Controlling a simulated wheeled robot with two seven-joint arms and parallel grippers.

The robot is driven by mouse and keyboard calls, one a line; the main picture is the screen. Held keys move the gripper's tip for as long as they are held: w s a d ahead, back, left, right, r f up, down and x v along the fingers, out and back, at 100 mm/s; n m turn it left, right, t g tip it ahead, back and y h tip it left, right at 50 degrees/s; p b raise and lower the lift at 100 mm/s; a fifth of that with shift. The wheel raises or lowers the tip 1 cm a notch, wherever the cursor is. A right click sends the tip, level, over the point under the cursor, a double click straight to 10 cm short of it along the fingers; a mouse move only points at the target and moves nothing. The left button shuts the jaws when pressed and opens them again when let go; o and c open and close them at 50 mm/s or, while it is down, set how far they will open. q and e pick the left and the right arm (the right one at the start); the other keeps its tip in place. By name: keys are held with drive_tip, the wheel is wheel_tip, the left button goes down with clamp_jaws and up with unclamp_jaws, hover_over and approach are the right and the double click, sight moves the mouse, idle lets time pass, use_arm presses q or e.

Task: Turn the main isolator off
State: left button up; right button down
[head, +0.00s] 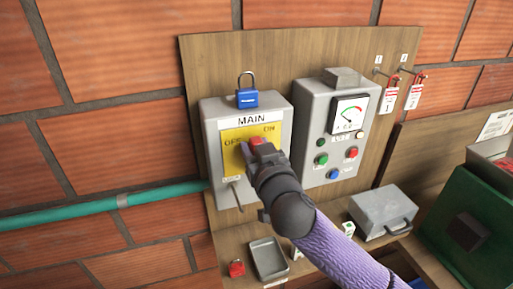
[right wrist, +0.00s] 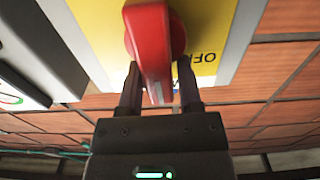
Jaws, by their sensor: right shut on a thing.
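The main isolator is a grey box (head: 212,118) on the wooden board, with a white MAIN label and a yellow plate (head: 236,133) marked OFF on the left and ON on the right. Its red handle (head: 256,140) is partly hidden by my right gripper (head: 251,150) in the head view. In the right wrist view the red handle (right wrist: 150,45) stands between the two fingers of my right gripper (right wrist: 159,78), which is shut on it. The OFF print shows upside down beside it. I cannot tell exactly which mark the handle points to. My left gripper is out of view.
A blue padlock (head: 247,98) sits at the box's top. A grey meter panel (head: 312,110) is close on the right. Red tagged padlocks (head: 391,90) hang further right. Below are a grey tray (head: 268,258), a red padlock (head: 236,268) and a grey case (head: 381,211).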

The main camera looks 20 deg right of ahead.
sight(240, 153)
drive_tip(key=n, duration=0.1)
drive_tip(key=n+p, duration=0.1)
drive_tip(key=n, duration=0.1)
drive_tip(key=shift+a+f+p, duration=0.3)
drive_tip(key=shift+a+f, duration=0.1)
drive_tip(key=shift+s+a+f+n+p, duration=0.1)
drive_tip(key=shift+a+f+n+p, duration=0.4)
drive_tip(key=shift+n, duration=1.85)
drive_tip(key=shift+w+a+f+n+p, duration=0.2)
drive_tip(key=shift+n+p, duration=0.65)
drive_tip(key=shift+n, duration=1.55)
drive_tip(key=shift+s+a+f+n+p, duration=0.15)
drive_tip(key=shift+f+n+p, duration=0.4)
drive_tip(key=shift+n, duration=1.8)
drive_tip(key=shift+d+r+n, duration=0.1)
drive_tip(key=shift+r+n, duration=0.1)
drive_tip(key=shift+n, duration=0.1)
